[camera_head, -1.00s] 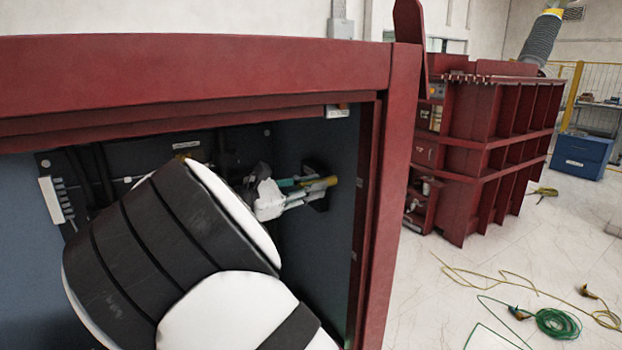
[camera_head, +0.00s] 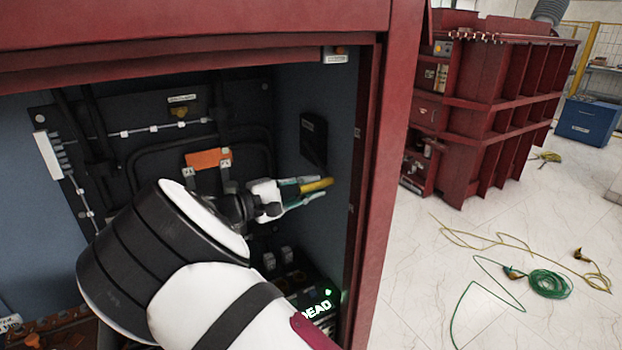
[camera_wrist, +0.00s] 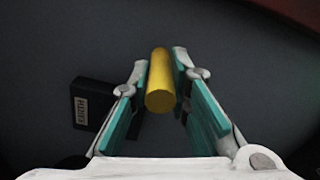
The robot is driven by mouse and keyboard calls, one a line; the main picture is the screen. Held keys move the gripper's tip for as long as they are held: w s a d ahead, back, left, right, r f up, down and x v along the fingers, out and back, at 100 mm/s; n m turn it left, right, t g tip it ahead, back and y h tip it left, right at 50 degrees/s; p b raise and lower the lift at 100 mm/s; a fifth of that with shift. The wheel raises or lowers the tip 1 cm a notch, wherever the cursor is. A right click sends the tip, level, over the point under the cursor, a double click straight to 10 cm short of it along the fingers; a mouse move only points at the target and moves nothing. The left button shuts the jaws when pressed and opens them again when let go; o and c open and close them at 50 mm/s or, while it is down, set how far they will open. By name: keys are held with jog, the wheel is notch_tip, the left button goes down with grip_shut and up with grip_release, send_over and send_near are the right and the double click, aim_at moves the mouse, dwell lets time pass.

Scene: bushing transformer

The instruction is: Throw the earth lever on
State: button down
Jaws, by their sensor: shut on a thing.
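The earth lever shows as a yellow round handle (camera_head: 318,185) by the cabinet's right inner wall. Its yellow end (camera_wrist: 160,85) lies between my fingers in the wrist view. My gripper (camera_head: 305,188), with teal finger pads, is shut on it; the fingers also show in the wrist view (camera_wrist: 161,82). A dark box (camera_head: 313,140) on the wall stands just above the handle. In the wrist view, this box (camera_wrist: 100,107) bears a label that appears to read EARTH, upside down. The lever's joint with the box is hidden.
The red cabinet's right post (camera_head: 378,180) and top beam (camera_head: 180,35) frame my arm closely. A lit green DEAD sign (camera_head: 318,308) is low inside. An orange part (camera_head: 207,158) is on the back panel. Green cable (camera_head: 548,283) lies on the floor outside.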

jog(key=shift+w+a+f+b, duration=0.15)
jog(key=shift+f, duration=0.3)
jog(key=shift+w+a+f+b, duration=0.15)
jog(key=shift+f, duration=0.35)
jog(key=c, duration=1.5)
grip_release()
jog(key=shift+a, duration=0.2)
jog(key=v, duration=1.1)
jog(key=shift+s+a, duration=0.2)
jog(key=shift+s, duration=0.1)
